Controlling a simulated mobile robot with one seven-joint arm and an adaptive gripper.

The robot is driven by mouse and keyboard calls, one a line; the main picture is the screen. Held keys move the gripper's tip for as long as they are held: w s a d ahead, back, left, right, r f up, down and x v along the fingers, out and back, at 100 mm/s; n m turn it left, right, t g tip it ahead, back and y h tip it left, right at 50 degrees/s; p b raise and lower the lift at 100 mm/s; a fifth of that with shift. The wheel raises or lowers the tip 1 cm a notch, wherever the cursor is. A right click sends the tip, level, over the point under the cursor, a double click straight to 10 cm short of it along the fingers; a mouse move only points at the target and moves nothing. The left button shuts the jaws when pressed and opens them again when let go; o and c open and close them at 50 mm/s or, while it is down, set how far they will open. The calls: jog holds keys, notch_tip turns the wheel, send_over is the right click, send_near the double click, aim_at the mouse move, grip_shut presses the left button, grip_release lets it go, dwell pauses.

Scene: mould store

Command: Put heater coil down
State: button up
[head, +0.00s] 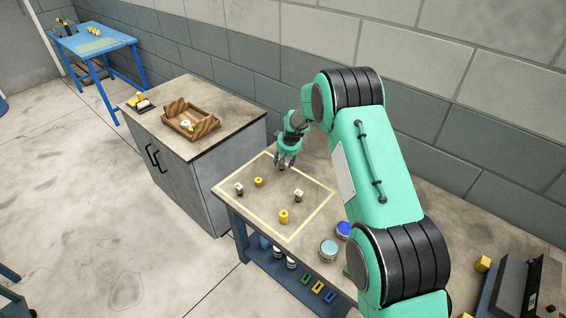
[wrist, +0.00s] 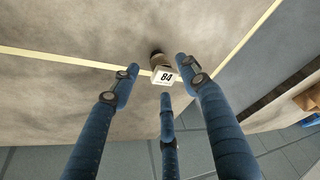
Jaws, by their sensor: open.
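A small dark and tan piece with a white tag reading 84, which looks like the heater coil (wrist: 163,73), is on the worktop beside the pale taped line in the wrist view. My gripper (head: 286,164) is low over the far corner of the taped square (head: 316,217) in the head view. In the wrist view its three blue fingers (wrist: 160,80) are spread around the tagged piece, with visible gaps to it. In the head view the gripper mostly hides this piece.
Inside the square stand two white-tagged pieces (head: 238,188) (head: 299,195) and two yellow pieces (head: 258,182) (head: 284,216). Tins (head: 328,250) stand near the front edge. A wooden tray (head: 189,122) sits on the grey cabinet at left. The wall is close behind.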

jog(key=p+v, duration=0.1)
jog(key=v, duration=0.7)
jog(key=shift+r, duration=0.25)
jog(key=shift+d+r, duration=0.1)
dwell(0.4)
jog(key=s+d+r+m, duration=0.1)
jog(key=s+d+r, duration=0.2)
jog(key=s+r, duration=1.1)
jog(key=s+d+r+m, duration=0.1)
jog(key=s+d+r, duration=0.3)
jog(key=s+r, duration=0.95)
jog(key=s+d+r+t, duration=0.1)
jog(key=s+d+r, duration=0.2)
jog(key=s+r, duration=0.95)
jog(key=s+d+f+m, duration=0.1)
jog(key=s+f, duration=0.1)
jog(key=s, duration=0.8)
jog(key=s+d+f+m+h, duration=0.1)
jog(key=s, duration=0.9)
jog(key=shift+f, duration=0.35)
jog(key=shift+c, duration=0.2)
